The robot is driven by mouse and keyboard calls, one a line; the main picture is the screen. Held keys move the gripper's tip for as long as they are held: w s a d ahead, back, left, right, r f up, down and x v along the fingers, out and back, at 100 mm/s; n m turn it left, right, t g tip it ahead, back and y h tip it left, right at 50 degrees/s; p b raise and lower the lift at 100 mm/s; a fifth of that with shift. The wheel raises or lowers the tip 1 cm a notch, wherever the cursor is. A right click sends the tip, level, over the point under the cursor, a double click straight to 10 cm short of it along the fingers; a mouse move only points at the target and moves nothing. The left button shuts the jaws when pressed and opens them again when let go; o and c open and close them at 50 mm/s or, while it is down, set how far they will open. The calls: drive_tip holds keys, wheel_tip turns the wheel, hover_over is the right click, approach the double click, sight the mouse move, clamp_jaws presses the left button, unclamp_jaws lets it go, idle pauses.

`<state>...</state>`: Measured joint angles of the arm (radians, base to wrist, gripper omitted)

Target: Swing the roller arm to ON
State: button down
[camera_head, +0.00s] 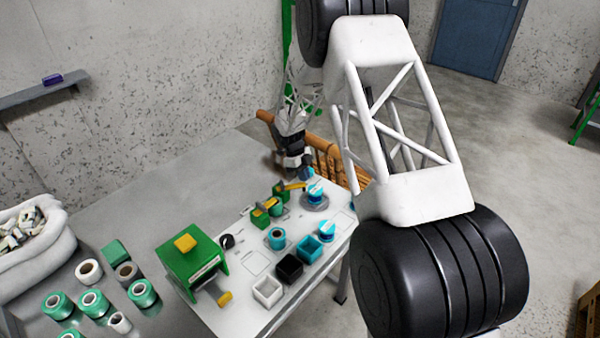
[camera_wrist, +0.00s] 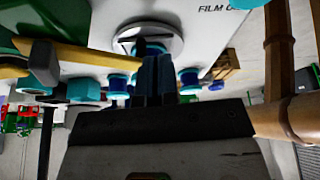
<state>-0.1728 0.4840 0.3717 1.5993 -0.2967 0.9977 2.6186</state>
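The yellow roller arm (camera_head: 291,186) is a short bar at the green and yellow unit (camera_head: 263,212) on the white board. In the wrist view a yellow bar (camera_wrist: 85,53) runs in from the left, with a black piece (camera_wrist: 44,63) on it. A blue spool (camera_head: 316,191) stands on a round grey plate beside the arm's tip. My gripper (camera_head: 304,172) hangs just behind the spool and plate, apart from the yellow bar. In the wrist view my gripper's dark fingers (camera_wrist: 157,72) are close together, with nothing seen between them. No ON mark is readable.
A green box with a yellow top (camera_head: 187,243) stands at the board's left. White, black and teal bins (camera_head: 268,291) and a teal spool (camera_head: 276,238) sit in front. Several green spools (camera_head: 93,302) are on the table at left. A wooden chair (camera_head: 328,160) stands behind the board.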

drive_tip(key=shift+s+d, duration=0.3)
drive_tip(key=shift+s, duration=0.4)
drive_tip(key=shift+w, duration=0.1)
drive_tip(key=shift+w, duration=0.4)
drive_tip(key=w, duration=0.3)
drive_tip(key=shift+w+r, duration=0.25)
drive_tip(key=shift+r, duration=0.1)
drive_tip(key=w+r, duration=0.3)
drive_tip(key=r, duration=0.5)
drive_tip(key=shift+r, duration=0.25)
drive_tip(key=shift+w+a, duration=0.1)
